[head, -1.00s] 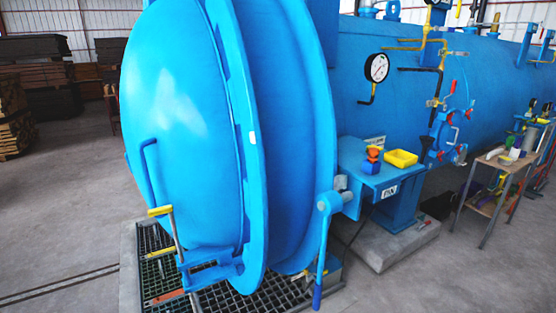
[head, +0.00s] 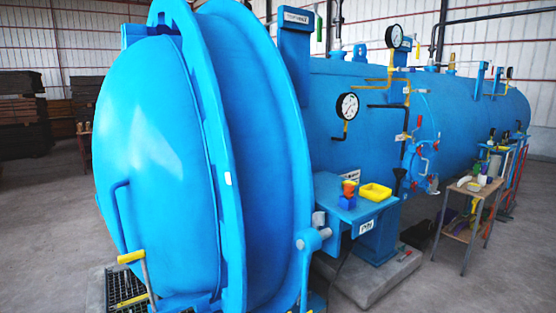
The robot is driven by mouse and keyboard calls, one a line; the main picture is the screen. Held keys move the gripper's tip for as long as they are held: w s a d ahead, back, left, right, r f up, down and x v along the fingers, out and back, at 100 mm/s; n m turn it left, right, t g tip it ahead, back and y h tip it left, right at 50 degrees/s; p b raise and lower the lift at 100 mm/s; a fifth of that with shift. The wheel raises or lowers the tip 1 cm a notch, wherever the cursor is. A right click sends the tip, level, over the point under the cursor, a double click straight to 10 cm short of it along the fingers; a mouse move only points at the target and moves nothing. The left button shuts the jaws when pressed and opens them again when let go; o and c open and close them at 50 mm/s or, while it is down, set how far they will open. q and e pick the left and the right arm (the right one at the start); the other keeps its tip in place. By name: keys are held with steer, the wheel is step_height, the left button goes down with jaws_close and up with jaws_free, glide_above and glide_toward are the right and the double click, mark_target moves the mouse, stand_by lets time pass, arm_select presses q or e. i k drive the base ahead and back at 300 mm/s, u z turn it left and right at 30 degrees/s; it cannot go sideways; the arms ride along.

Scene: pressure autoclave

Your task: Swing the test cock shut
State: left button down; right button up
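A blue autoclave (head: 335,110) with a large domed door (head: 155,160) fills the middle of the head view. On its side is a cluster of small valves (head: 420,170) with red handles, fed by thin blue tubing. A yellow and dark pipe line runs up from there, past a white dial gauge (head: 347,106) to its left. The parts are small at this distance, so I cannot tell which one is the test cock or how its lever stands. Neither of my grippers is in view.
A blue shelf marked PIN (head: 330,190) carries a yellow tray (head: 375,191) and an orange-red piece (head: 349,188). A wooden bench (head: 462,191) with tools stands at the right. A blue lever (head: 306,265) hangs beside the door. Grey floor is open at front right.

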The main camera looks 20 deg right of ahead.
mark_target(419, 116)
steer(key=z, duration=1.5)
